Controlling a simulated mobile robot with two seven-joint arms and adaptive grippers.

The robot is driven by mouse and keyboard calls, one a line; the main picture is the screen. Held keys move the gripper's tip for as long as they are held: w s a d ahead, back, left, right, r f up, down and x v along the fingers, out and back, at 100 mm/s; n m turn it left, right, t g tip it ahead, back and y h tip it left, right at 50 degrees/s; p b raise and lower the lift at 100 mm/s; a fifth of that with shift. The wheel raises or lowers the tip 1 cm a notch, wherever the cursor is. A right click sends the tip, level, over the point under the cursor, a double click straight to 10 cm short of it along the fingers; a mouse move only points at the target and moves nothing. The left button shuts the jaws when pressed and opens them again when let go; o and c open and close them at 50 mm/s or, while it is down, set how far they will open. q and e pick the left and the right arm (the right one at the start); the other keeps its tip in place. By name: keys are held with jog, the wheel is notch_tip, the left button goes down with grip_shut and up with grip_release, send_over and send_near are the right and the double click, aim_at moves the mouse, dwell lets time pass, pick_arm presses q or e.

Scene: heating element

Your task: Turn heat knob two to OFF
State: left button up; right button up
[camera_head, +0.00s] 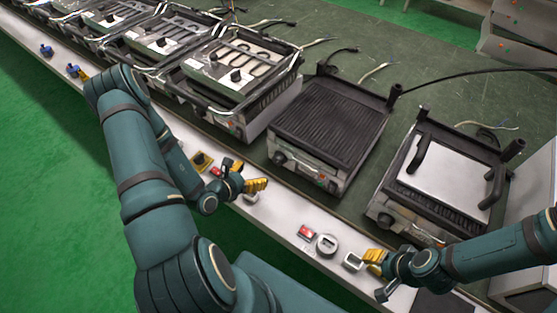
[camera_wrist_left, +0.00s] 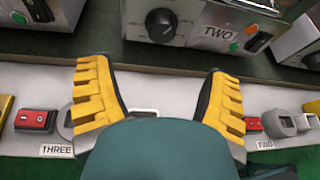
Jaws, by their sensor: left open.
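Heat knob two (camera_wrist_left: 161,26) is a round dark knob with a pale dial on the steel front panel, left of a plate marked TWO (camera_wrist_left: 217,33). In the head view a knob (camera_head: 279,158) shows on the front of the middle ribbed grill (camera_head: 330,120). My left gripper (camera_wrist_left: 158,75) has its yellow fingers spread apart, with nothing between them. In the wrist view the knob lies beyond the fingertips, between them sideways. In the head view my left gripper (camera_head: 247,177) is in front of that grill's left side. My right gripper (camera_head: 375,258) is by the right grill, its finger gap unclear.
The white counter strip (camera_head: 285,218) carries red switches (camera_head: 306,232) and grey rings (camera_head: 327,243). A green and an orange button (camera_wrist_left: 233,47) sit right of the knob. The right grill (camera_head: 440,180) and several heating units (camera_head: 235,65) stand along the line.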

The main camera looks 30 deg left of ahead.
aim_at(276, 162)
pick_arm(q)
jog(key=b+x, duration=0.2)
jog(key=x, duration=1)
jog(key=shift+w+d+f, duration=0.1)
jog(key=shift+w+f, duration=0.1)
jog(key=c, duration=1.2)
